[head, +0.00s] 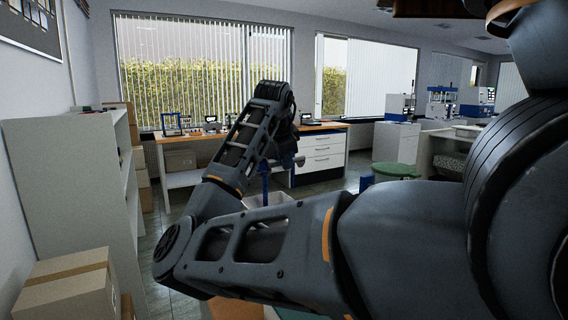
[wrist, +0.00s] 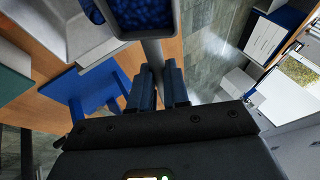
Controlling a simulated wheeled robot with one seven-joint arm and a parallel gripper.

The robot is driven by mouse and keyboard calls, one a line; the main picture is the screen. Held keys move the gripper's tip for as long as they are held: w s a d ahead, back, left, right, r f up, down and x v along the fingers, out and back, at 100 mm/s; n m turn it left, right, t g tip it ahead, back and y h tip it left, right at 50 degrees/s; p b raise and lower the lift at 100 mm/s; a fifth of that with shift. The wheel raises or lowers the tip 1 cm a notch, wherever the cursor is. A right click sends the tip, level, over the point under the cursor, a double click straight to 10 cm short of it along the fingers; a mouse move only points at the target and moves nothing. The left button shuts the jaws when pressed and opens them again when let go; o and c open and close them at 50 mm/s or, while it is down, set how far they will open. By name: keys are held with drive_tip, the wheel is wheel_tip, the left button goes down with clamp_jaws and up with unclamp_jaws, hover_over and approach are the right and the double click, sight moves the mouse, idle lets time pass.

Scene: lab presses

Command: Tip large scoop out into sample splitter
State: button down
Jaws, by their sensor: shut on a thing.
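In the wrist view, my gripper (wrist: 158,82) is shut on the grey handle of the large scoop (wrist: 152,52). The scoop's dark pan is at the top edge, partly cut off, with blue granules in it. A light grey open container (wrist: 68,32) is at the upper left, beside the scoop, and a blue stand (wrist: 84,90) is below it. These look like parts of the sample splitter, but I cannot tell for sure. In the head view, a blue upright (head: 265,186) and a pale bin edge (head: 284,197) show behind my arm, which hides most of that spot.
A wooden bench top (wrist: 45,100) lies under the blue stand. A white shelf (head: 70,180) and cardboard boxes (head: 68,282) stand at the left. A drawer bench (head: 322,150) is by the window, with a green stool (head: 396,170) to its right. Tiled floor shows between.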

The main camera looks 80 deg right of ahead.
drive_tip(key=shift+s+a+f+m+t+h+b, duration=0.25)
drive_tip(key=shift+a+t+h+b, duration=0.3)
drive_tip(key=shift+b, duration=0.85)
drive_tip(key=shift+s+a+f+m+t+h+b, duration=0.3)
drive_tip(key=shift+h+b, duration=0.35)
drive_tip(key=shift+b, duration=0.75)
drive_tip(key=shift+s+a+f+m+t+h+b, duration=0.25)
drive_tip(key=shift+t+h+b, duration=0.4)
drive_tip(key=shift+b, duration=1.45)
drive_tip(key=shift+s+a+f+t+h+b, duration=0.3)
drive_tip(key=shift+h+b, duration=0.65)
drive_tip(key=shift+b, duration=1.1)
drive_tip(key=shift+s+a+f+m+t+h+b, duration=0.25)
drive_tip(key=shift+h+b, duration=0.6)
drive_tip(key=shift+b, duration=1.15)
drive_tip(key=shift+a+m+t+h+b, duration=0.1)
drive_tip(key=shift+m+t+h+b, duration=0.5)
drive_tip(key=shift+b, duration=1.35)
drive_tip(key=shift+s+a+f+m+t+h+b, duration=0.15)
drive_tip(key=shift+h+b, duration=0.9)
drive_tip(key=shift+b, duration=0.95)
drive_tip(key=shift+r, duration=0.15)
drive_tip(key=shift+r+p, duration=1.9)
drive_tip(key=shift+r, duration=0.25)
